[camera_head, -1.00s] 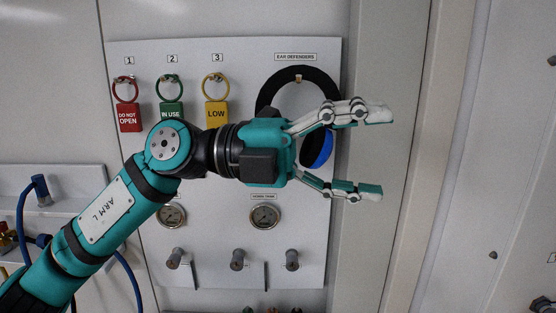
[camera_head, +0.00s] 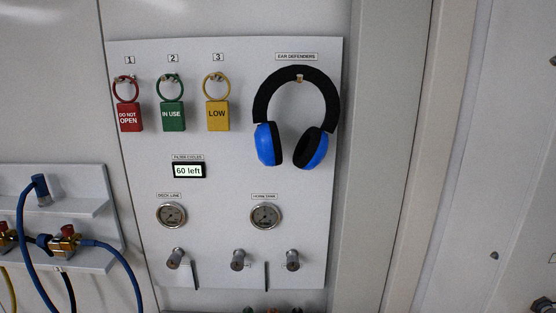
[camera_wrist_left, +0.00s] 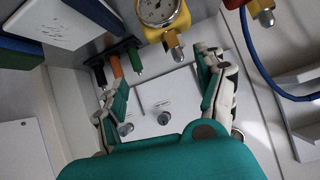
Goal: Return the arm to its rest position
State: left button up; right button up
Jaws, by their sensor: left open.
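My left gripper (camera_wrist_left: 160,98) shows in the left wrist view with its two teal and white fingers spread apart and nothing between them. Neither of my arms is in the head view now. The fill panel (camera_head: 225,200) stands upright on the wall in the head view. On it hang a red tag (camera_head: 129,117), a green tag (camera_head: 172,116) and a yellow tag (camera_head: 217,116), each from its own hook. Blue and black ear defenders (camera_head: 297,90) hang on a hook at the upper right. A small display (camera_head: 188,171) reads "60 left".
A shelf (camera_head: 80,205) with blue hoses is at left. In the wrist view, a yellow-cased gauge (camera_wrist_left: 160,14) and a blue hose (camera_wrist_left: 262,70) are close to the fingers.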

pick_arm(q)
jog(key=s+a+f+g, duration=0.1)
jog(key=s+f+g, duration=0.35)
jog(key=s, duration=0.45)
jog(key=s+a+f+g, duration=0.1)
jog(key=s+f+g, duration=0.2)
jog(key=s+f, duration=0.45)
notch_tip(320, 180, down, 27)
jog(key=s+g+b, duration=0.1)
jog(key=s+b, duration=0.2)
jog(key=b, duration=0.2)
jog(key=s+a+f+b, duration=0.1)
jog(key=s+f, duration=0.7)
jog(key=f, duration=0.3)
jog(key=s+a+f+g+b, duration=0.1)
jog(key=s+a+f+b, duration=0.1)
jog(key=s+f, duration=0.7)
notch_tip(320, 180, down, 2)
jog(key=shift+m, duration=0.4)
pick_arm(e)
notch_tip(320, 180, down, 8)
jog(key=shift+f, duration=0.25)
pick_arm(q)
jog(key=shift+g, duration=0.25)
pick_arm(e)
jog(key=shift+o, duration=0.4)
